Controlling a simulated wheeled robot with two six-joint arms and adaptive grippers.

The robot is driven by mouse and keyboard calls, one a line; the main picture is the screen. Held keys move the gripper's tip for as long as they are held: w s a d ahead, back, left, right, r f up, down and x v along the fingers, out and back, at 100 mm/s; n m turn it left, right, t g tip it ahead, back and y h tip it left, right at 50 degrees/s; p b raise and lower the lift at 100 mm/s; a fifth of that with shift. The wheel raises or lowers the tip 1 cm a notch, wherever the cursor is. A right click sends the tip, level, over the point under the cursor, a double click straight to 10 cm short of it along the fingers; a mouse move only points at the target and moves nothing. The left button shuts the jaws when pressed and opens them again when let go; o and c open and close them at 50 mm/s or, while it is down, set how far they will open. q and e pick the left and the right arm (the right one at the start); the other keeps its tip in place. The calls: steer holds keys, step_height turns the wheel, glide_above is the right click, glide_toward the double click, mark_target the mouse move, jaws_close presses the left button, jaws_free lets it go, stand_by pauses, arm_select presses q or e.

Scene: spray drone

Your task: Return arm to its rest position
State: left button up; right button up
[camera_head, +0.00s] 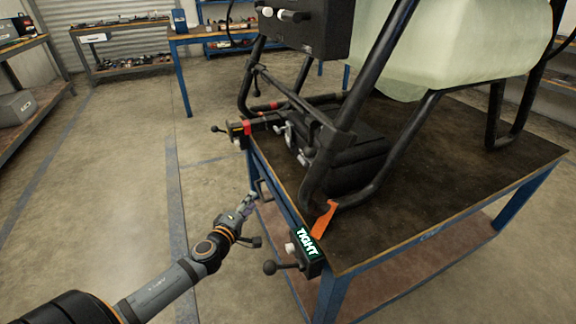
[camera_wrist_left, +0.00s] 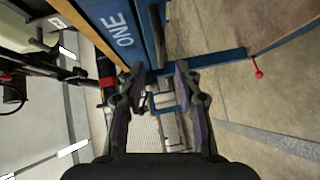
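My left arm (camera_head: 165,290) comes in from the lower left of the head view. Its gripper (camera_head: 247,203) is beside the near left side of the blue-framed workbench (camera_head: 432,240), apart from the bench as far as I can tell. In the left wrist view the two fingers of the left gripper (camera_wrist_left: 158,90) stand apart with nothing between them. The blue bench frame, with the letters "ONE", runs just past the fingertips. My right gripper is in neither view.
The spray drone's black frame (camera_head: 400,150) and pale tank (camera_head: 455,40) stand on the bench. A clamp labelled "TIGHT" (camera_head: 307,244) with a ball-ended lever (camera_head: 270,267) juts from the bench edge near my arm. A second clamp (camera_head: 240,129) sits farther back. Floor to the left is clear.

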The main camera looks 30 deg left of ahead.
arm_select(q)
steer(key=s+d+f+m+g+y, duration=0.1)
steer(key=s+d+f+m+g, duration=0.25)
steer(key=s+f, duration=0.25)
steer(key=s+d+f+m+g+y, duration=0.1)
steer(key=s+d+f+m+g, duration=0.2)
steer(key=s+f, duration=0.35)
steer(key=s+d+f+m+g+h, duration=0.4)
steer(key=s+d+m+g+h, duration=0.1)
steer(key=s+d+m, duration=0.6)
steer(key=s+a+g+y+p, duration=0.1)
steer(key=s+a+p, duration=0.3)
steer(key=s+p, duration=0.5)
steer(key=s+a+g+y+p, duration=0.1)
steer(key=s+a+p, duration=0.4)
steer(key=p, duration=1.9)
steer(key=s+g, duration=0.1)
steer(key=s, duration=0.4)
steer(key=shift+g+p, duration=0.35)
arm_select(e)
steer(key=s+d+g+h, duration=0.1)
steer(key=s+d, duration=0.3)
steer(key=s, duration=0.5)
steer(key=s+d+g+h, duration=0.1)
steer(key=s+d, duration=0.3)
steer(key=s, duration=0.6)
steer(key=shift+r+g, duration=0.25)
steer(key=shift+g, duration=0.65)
